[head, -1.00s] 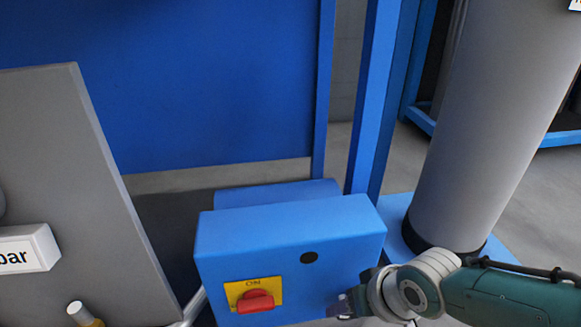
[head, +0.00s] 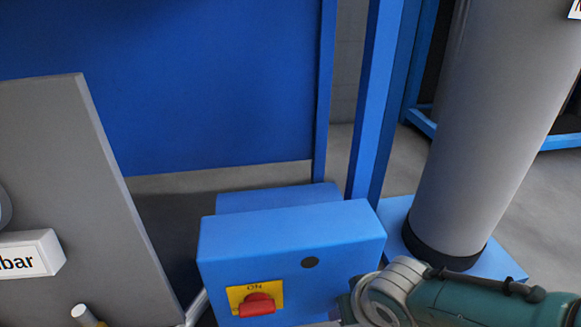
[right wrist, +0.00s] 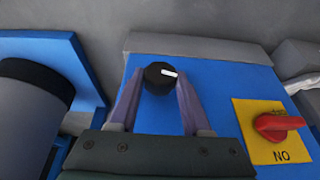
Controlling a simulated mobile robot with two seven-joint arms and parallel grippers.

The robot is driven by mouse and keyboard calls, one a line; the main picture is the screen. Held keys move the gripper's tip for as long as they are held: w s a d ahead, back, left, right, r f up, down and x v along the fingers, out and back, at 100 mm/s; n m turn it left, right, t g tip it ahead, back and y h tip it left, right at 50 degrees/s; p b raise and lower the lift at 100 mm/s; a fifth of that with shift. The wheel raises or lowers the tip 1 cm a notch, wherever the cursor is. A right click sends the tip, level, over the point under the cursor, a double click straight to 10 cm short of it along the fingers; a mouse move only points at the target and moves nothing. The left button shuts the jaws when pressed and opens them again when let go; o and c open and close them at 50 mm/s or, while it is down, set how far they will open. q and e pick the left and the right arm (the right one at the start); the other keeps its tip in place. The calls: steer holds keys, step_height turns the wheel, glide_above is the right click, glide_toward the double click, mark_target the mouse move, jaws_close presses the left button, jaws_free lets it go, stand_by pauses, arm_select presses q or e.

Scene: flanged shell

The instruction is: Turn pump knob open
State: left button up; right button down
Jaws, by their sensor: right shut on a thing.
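The black round knob (right wrist: 155,82) with a white pointer mark is on the face of the blue box in the right wrist view. My right gripper (right wrist: 158,86) has its two purple-grey fingers on either side of it and is shut on the knob. The white mark points to the right and slightly down in that view. In the head view my right gripper (head: 343,306) is at the lower right of the blue box (head: 290,235), and the knob is hidden there. My left gripper is not in view.
A red switch on a yellow plate (head: 236,296) marked ON is on the box's front, left of my gripper. A black disc (head: 310,262) is above the gripper. A grey column (head: 480,130) stands at the right, a grey panel (head: 80,190) at the left.

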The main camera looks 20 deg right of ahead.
steer(key=shift+a+f+h+b, duration=0.2)
steer(key=shift+h+b, duration=0.1)
steer(key=shift+h, duration=0.3)
steer(key=shift+f+n+g+h+b, duration=0.1)
steer(key=shift+n+g+h+b, duration=0.2)
steer(key=shift+h+b, duration=0.35)
steer(key=shift+h, duration=0.35)
steer(key=shift+r, duration=0.2)
steer(key=shift+c, duration=1.8)
jaws_free()
